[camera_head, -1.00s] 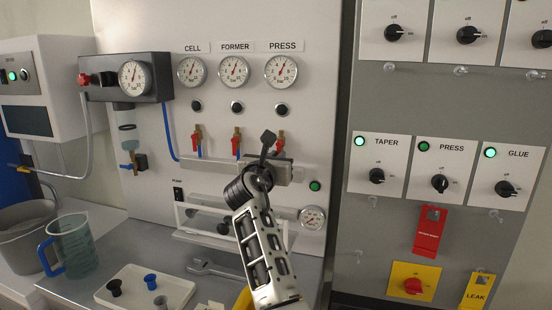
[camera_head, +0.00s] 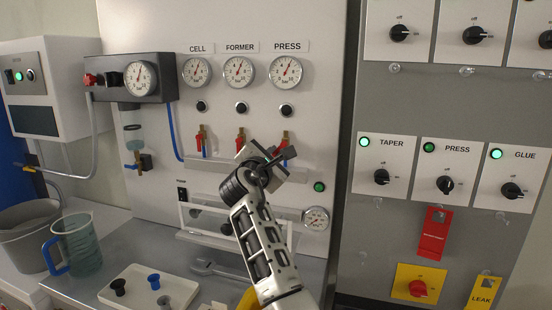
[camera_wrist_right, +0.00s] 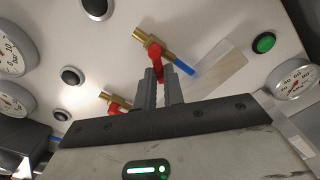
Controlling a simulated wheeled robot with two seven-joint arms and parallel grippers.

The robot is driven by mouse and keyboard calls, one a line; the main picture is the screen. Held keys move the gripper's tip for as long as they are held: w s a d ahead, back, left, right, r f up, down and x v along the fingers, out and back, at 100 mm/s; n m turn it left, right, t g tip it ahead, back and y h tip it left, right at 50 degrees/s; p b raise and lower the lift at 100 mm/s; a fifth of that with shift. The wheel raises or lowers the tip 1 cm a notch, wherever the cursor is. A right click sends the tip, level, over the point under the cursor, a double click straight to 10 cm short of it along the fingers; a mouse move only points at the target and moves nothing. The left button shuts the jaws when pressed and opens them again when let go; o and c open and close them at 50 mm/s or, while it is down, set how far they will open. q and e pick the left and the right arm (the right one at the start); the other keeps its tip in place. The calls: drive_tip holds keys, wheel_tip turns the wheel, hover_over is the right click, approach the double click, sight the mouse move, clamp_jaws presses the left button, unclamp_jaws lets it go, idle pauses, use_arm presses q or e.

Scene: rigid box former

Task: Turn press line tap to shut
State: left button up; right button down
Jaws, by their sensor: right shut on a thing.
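The press line tap is the brass tap (camera_head: 285,136) below the PRESS gauge; my right gripper mostly covers it in the head view. In the right wrist view its brass body (camera_wrist_right: 140,36) shows, with a blue pipe at its lower end. Its red lever (camera_wrist_right: 156,66) sits between the fingers of my right gripper (camera_wrist_right: 160,84), at an angle across the brass body. My right gripper (camera_head: 284,158) is shut on this lever. The lever's far end is hidden between the fingers. My left gripper is not in view.
The FORMER tap (camera_head: 240,140) and CELL tap (camera_head: 201,140) with red levers stand left of the gripper. A small ledge (camera_head: 215,164) runs below them. A green button (camera_head: 319,187) and a small gauge (camera_head: 316,218) are close on the right. The switch cabinet (camera_head: 390,230) stands further right.

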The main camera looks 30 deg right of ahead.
drive_tip(key=m, duration=0.2)
drive_tip(key=m+b, duration=0.1)
drive_tip(key=m, duration=0.1)
drive_tip(key=r+m+b, duration=0.1)
drive_tip(key=m, duration=0.1)
drive_tip(key=shift+w+a, duration=0.25)
drive_tip(key=shift+w, duration=0.05)
drive_tip(key=m, duration=0.3)
drive_tip(key=shift+r+b, duration=0.25)
drive_tip(key=shift+b, duration=0.15)
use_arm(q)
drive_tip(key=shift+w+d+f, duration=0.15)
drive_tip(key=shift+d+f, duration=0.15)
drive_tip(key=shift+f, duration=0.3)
use_arm(e)
drive_tip(key=shift+r+m, duration=0.15)
drive_tip(key=shift+m, duration=0.25)
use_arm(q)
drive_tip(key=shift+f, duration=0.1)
use_arm(e)
drive_tip(key=c, duration=1.5)
unclamp_jaws()
drive_tip(key=shift+r, duration=0.1)
drive_tip(key=shift+a, duration=0.1)
